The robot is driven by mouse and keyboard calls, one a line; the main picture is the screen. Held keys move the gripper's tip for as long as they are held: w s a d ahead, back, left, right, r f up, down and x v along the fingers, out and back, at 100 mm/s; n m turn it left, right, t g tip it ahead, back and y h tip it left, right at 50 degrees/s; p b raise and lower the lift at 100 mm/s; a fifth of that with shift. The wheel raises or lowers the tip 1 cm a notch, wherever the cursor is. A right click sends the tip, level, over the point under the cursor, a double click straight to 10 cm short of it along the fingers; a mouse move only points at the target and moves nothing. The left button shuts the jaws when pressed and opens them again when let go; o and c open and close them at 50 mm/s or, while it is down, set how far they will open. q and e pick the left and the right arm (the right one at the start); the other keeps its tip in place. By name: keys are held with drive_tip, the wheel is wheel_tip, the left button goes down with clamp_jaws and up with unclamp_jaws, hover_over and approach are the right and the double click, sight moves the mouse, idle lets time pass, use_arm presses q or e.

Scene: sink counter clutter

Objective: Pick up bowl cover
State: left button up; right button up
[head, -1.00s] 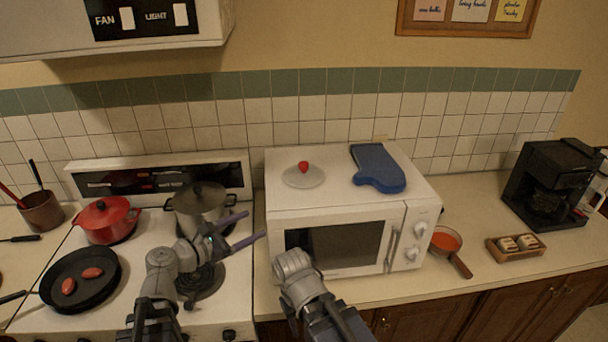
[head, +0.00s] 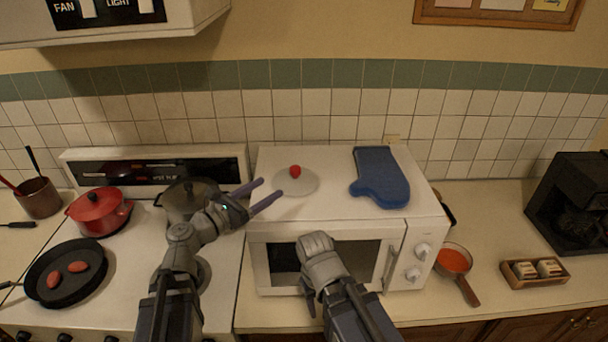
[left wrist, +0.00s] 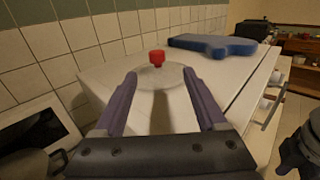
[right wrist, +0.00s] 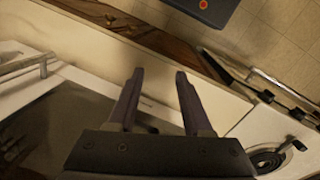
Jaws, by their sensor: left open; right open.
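The bowl cover (head: 294,184) is a pale round lid with a red knob, lying flat on top of the white microwave (head: 328,208). In the left wrist view the bowl cover (left wrist: 170,78) is straight ahead, its red knob up between my fingers. My left gripper (head: 272,191) is open and empty, its fingertips just left of the cover's rim in the head view; I cannot tell whether they touch. My right gripper is open and faces down in front of the microwave; its fingers show in the right wrist view (right wrist: 160,85) and hold nothing. They are mostly hidden in the head view.
A blue oven mitt (head: 380,178) lies right of the cover on the microwave. A grey pot (head: 188,197), a red pot (head: 99,211) and a black pan (head: 65,272) stand on the stove. A red-filled saucepan (head: 455,261) and a wooden tray (head: 534,272) sit on the right counter.

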sight(291, 172)
use_arm(q)
drive_tip(key=shift+x, duration=3.4)
drive_tip(key=shift+w+a+x, duration=0.15)
drive_tip(key=shift+x, duration=1.05)
drive_tip(key=shift+w+a+x, duration=0.1)
drive_tip(key=shift+w+x, duration=0.05)
drive_tip(key=shift+x, duration=1)
drive_tip(key=shift+w+d+f, duration=0.15)
drive_tip(key=shift+d, duration=0.1)
drive_tip(key=shift+c, duration=0.4)
clamp_jaws()
